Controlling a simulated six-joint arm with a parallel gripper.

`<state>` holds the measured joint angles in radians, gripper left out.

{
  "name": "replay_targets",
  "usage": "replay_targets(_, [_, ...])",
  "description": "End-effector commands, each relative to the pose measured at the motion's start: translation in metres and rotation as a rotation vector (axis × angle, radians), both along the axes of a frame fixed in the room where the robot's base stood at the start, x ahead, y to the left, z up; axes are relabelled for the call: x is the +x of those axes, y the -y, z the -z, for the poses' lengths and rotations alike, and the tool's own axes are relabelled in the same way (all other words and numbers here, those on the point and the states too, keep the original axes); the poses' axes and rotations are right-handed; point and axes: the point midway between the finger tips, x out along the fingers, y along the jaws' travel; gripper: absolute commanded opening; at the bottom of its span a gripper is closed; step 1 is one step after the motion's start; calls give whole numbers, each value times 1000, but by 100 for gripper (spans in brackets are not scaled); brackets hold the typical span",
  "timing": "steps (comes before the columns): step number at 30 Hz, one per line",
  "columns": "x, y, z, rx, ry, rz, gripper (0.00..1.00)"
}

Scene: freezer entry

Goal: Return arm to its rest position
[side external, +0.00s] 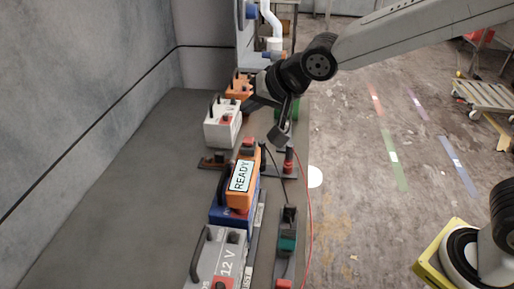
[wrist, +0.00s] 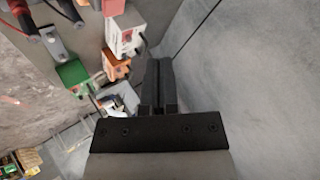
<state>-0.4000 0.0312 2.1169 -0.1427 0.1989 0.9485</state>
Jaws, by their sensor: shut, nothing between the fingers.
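My gripper (side external: 250,104) is at the far end of my arm, above the back part of the grey bench (side external: 130,190). It is close to a white box (side external: 222,124) and an orange box (side external: 240,84) in the side view; whether it touches either cannot be told there. In the wrist view the two dark fingers of my gripper (wrist: 158,64) lie together with nothing between them. The white box (wrist: 125,36) and the orange box (wrist: 116,66) show to their left, apart from the fingers in the picture.
An orange device labelled READY (side external: 242,180), a grey 12 V box (side external: 228,250) and a green-and-black device (side external: 288,243) stand along the bench's near part. A red cable (side external: 310,220) runs along its right edge. A grey wall (side external: 75,80) bounds the left. Floor lies right.

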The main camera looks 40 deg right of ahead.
Motion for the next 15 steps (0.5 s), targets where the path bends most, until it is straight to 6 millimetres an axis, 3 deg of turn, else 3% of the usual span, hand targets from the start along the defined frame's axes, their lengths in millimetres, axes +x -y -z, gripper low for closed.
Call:
replay_targets(7, [-11,32,26,-95,-49,-21,0])
replay_targets(15, [-55,105,87,-302,-203,-112,0])
